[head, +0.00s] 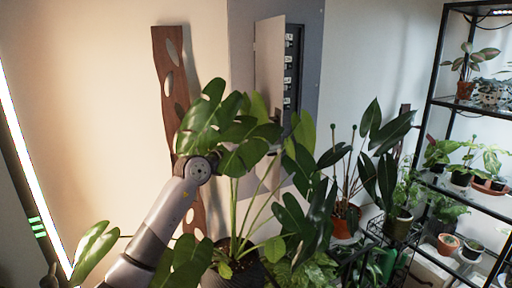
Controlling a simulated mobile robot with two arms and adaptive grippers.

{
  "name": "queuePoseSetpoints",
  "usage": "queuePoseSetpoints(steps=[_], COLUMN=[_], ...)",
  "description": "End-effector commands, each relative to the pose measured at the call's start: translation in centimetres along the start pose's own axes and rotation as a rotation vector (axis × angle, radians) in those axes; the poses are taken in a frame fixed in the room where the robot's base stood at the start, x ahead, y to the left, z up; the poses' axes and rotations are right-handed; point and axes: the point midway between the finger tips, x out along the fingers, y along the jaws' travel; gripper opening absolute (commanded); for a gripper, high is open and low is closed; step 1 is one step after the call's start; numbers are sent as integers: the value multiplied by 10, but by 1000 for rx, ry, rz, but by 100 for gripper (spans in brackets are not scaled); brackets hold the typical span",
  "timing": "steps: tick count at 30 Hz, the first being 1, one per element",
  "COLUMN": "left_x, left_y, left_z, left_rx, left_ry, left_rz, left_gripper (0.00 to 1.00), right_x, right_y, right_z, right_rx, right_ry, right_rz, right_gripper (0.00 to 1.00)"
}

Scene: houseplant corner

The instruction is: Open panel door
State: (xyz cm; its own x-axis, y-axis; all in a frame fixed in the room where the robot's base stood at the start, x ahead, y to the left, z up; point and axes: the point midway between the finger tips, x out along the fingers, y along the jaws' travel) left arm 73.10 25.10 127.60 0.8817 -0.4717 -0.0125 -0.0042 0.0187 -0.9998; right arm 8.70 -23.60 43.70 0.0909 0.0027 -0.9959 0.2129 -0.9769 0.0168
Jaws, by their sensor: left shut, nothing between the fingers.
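The panel door (268,62) is a pale upright door on a grey wall panel (310,45). It stands part open, with a gap along its right side. Several switches (288,72) show in the dark interior there. My left arm rises from the bottom left and passes behind large plant leaves. My left gripper (277,116) is mostly hidden by those leaves, near the door's lower part; it is shut with nothing in it. I cannot tell whether it touches the door. My right gripper is out of view.
A big leafy plant (205,118) stands in front of the panel and crosses my arm. More potted plants (345,215) stand to its right. A black shelf rack (437,85) with several pots is at the right. A wooden plank with holes (165,50) is on the wall at left.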

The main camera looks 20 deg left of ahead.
Motion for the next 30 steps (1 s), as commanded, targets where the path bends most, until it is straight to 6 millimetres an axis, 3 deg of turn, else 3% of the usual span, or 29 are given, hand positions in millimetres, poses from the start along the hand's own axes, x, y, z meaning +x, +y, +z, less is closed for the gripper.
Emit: queuePoseSetpoints(steps=[6, 16, 24, 30], left_x=[12, 10, -34, -49], left_y=[0, 0, 1, 2], left_z=[0, 1, 32, 46], left_rx=[0, 1, 3, 2], left_ry=[0, -1, -5, -2], left_rz=[1, 1, 4, 1], left_gripper=[0, 0, 0, 0], right_x=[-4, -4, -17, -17], right_y=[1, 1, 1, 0], right_z=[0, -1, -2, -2], right_rx=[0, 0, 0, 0], right_ry=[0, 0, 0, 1], right_rz=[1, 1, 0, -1], right_gripper=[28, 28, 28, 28])
